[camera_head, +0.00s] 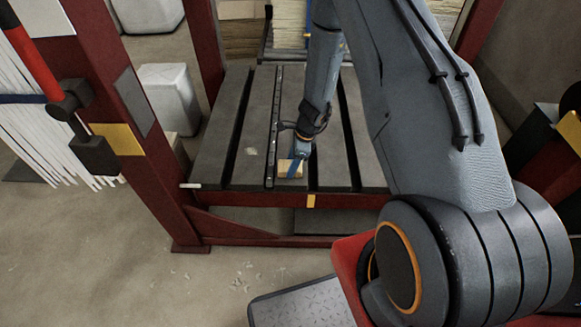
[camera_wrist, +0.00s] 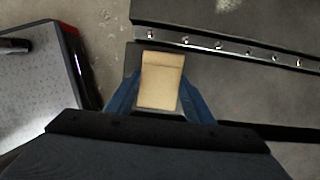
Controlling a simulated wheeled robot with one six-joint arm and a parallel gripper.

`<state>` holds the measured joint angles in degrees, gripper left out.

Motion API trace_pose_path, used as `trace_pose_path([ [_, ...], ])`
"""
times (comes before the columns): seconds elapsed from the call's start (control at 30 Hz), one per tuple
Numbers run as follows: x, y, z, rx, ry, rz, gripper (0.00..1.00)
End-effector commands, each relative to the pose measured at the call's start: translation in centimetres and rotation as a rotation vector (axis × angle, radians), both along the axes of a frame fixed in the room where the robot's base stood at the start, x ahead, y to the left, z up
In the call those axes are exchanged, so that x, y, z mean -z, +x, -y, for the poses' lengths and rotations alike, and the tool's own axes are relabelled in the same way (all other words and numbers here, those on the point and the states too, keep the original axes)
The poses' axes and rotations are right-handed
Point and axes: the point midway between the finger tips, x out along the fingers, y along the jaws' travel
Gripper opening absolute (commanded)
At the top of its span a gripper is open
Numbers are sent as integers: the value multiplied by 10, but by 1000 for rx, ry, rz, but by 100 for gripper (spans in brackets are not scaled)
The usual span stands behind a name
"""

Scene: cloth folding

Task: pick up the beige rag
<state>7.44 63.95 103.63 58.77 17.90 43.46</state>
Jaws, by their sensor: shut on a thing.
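The beige rag (camera_head: 290,168) is a small folded block near the front edge of the grey slatted table (camera_head: 230,135). In the wrist view the rag (camera_wrist: 160,80) lies between the two blue fingers of my gripper (camera_wrist: 158,105), upright in the picture with a fold line near its top. My gripper (camera_head: 294,166) points down at the rag and is shut on it. Whether the rag touches the table or is slightly above it, I cannot tell.
A metal rail with bolts (camera_head: 273,120) runs along the table left of the rag. Red posts (camera_head: 125,110) frame the table. A small pale scrap (camera_head: 251,151) lies on the table's left part. White containers (camera_head: 172,95) stand behind at the left.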

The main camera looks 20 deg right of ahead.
Motion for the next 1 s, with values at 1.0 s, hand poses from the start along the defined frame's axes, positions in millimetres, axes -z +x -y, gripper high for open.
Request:
trace_pose_path([
  [1.0,-105,0,0,0,0,0,22],
])
